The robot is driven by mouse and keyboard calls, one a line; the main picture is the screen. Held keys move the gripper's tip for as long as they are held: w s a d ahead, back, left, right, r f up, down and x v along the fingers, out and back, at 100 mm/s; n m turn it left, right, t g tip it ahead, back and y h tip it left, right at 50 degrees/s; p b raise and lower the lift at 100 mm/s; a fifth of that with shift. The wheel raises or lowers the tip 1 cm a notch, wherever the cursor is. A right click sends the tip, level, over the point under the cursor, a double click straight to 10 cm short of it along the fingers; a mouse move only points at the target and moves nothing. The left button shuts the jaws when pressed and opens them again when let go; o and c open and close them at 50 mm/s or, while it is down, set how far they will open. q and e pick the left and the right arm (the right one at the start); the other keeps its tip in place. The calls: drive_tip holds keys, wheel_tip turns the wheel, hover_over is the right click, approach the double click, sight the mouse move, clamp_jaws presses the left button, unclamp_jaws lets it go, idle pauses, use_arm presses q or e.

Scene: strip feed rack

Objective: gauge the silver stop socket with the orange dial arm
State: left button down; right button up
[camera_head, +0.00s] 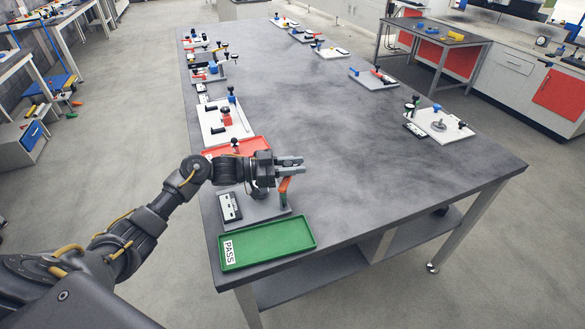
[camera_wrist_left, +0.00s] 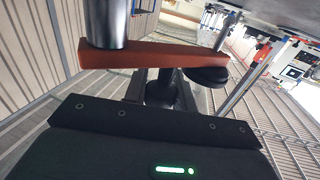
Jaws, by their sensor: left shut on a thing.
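My left gripper (camera_head: 296,161) reaches in over the near left part of the table and is shut on the orange dial arm (camera_head: 284,187). The dial arm stands on a grey plate (camera_head: 265,211) just behind the green tray. In the left wrist view the dial arm (camera_wrist_left: 150,56) crosses in front of the gripper, with a thick silver cylinder (camera_wrist_left: 106,22) at its left end and a black round knob (camera_wrist_left: 207,76) under its right end. I cannot tell whether the cylinder is the silver stop socket. The exact grip point is hidden. My right gripper is not in view.
A green PASS tray (camera_head: 300,239) lies at the near table edge. A red tray (camera_head: 221,151) lies behind the gripper. White plates with fixtures (camera_head: 241,129) line the left edge, and another plate (camera_head: 455,132) stands at the right. The table's middle is clear.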

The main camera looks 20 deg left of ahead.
use_arm(q)
drive_tip(key=shift+r, duration=0.1)
idle(0.3)
drive_tip(key=c, duration=1.1)
unclamp_jaws()
drive_tip(key=shift+d, duration=0.1)
drive_tip(key=shift+c, duration=0.2)
drive_tip(key=shift+s+a, duration=0.2)
drive_tip(key=shift+a, duration=0.25)
drive_tip(key=b+v, duration=0.3)
drive_tip(key=v, duration=0.7)
